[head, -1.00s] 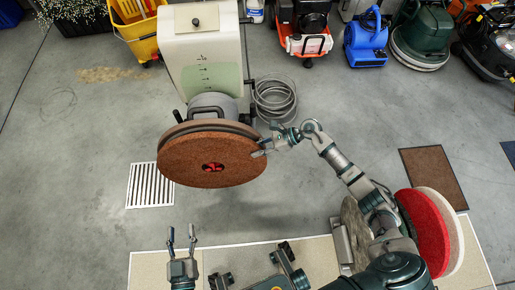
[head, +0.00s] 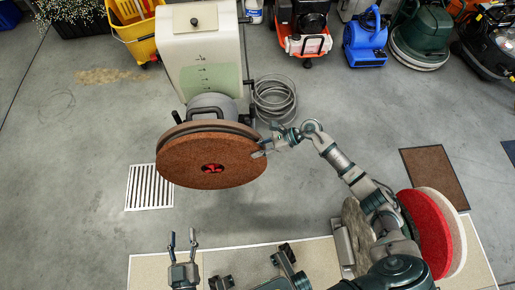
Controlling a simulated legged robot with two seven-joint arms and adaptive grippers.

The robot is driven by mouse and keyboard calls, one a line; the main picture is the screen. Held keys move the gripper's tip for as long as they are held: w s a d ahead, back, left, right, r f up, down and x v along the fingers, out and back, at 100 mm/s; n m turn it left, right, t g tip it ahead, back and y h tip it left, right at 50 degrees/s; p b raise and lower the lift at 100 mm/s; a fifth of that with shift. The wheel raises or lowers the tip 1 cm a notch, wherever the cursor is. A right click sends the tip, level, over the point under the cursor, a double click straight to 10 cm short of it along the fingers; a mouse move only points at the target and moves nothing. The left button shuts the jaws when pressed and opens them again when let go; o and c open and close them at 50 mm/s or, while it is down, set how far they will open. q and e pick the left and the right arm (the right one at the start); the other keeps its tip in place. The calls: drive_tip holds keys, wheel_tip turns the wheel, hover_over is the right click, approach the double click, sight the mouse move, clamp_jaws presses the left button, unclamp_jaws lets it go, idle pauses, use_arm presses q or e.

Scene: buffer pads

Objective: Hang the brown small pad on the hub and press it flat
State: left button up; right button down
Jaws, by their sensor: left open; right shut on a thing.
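The brown pad (head: 190,170) is a round disc in front of the machine's dark round head (head: 185,128). A red and black hub (head: 212,168) shows through its centre hole. The pad looks close against the head, but I cannot tell whether it lies flat all round. My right gripper (head: 262,150) is shut on the pad's right edge. My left gripper (head: 182,238) is open and empty, with its fingers pointing up, below the pad and apart from it.
Red (head: 427,232) and pale (head: 452,230) pads stand at the right of the bench (head: 238,257). The machine has a cream tank (head: 203,45), with a coiled hose (head: 275,98) beside it. A floor grate (head: 150,186) lies left.

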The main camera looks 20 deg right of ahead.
drive_tip(key=shift+s+f, duration=0.1)
drive_tip(key=shift+f, duration=0.15)
drive_tip(key=c, duration=0.9)
unclamp_jaws()
drive_tip(key=shift+o, duration=0.2)
drive_tip(key=v, duration=1.2)
